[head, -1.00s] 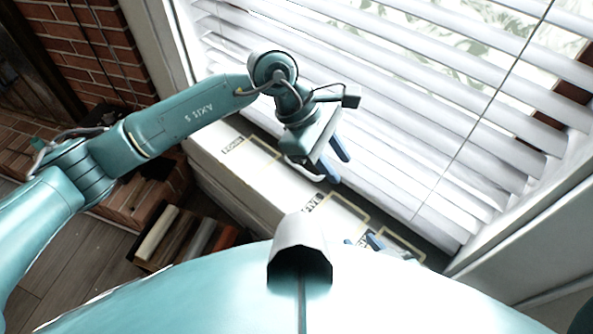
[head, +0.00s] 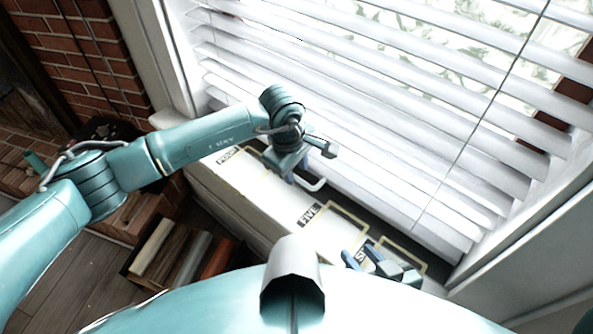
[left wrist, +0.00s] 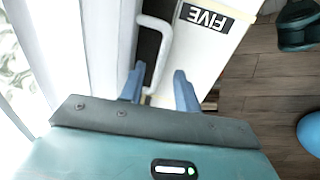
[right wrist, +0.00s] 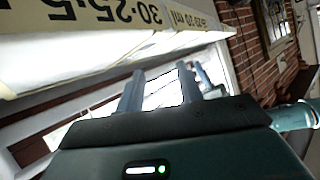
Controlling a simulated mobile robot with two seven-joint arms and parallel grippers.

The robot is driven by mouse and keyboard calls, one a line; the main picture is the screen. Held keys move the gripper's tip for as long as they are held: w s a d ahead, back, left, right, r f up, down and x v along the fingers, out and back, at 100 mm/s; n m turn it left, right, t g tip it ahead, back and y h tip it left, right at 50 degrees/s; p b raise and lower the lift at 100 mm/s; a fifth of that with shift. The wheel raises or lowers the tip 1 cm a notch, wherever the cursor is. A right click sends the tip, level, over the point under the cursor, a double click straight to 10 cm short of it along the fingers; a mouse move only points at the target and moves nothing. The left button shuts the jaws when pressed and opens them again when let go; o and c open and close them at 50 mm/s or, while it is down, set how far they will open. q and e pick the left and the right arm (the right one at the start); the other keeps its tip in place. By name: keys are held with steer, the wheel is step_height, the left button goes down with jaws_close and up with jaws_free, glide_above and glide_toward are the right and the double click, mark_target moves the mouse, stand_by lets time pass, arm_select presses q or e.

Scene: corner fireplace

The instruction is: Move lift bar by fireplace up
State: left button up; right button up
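The lift bar is a white looped handle (head: 312,184) low on the window side, beside the ledge in the head view. In the left wrist view the white handle (left wrist: 153,45) runs up from between the fingers. My left gripper (head: 298,178) is at it, pointing down. Its blue fingers (left wrist: 159,88) are apart, with the handle's lower end between them; whether they touch it I cannot tell. My right gripper (head: 368,257) is above the near end of the ledge. Its fingers (right wrist: 160,85) are apart and empty.
White blinds (head: 370,110) cover the window behind the ledge. A white ledge with labels (head: 285,190), including "FIVE", runs below them. A crate of books (head: 185,250) stands on the wooden floor at left. The brick fireplace (head: 75,60) is at the far left.

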arm_select(q)
steer(key=shift+w+d+f, duration=0.1)
steer(key=shift+d+f, duration=0.05)
steer(key=shift+f, duration=0.7)
jaws_close()
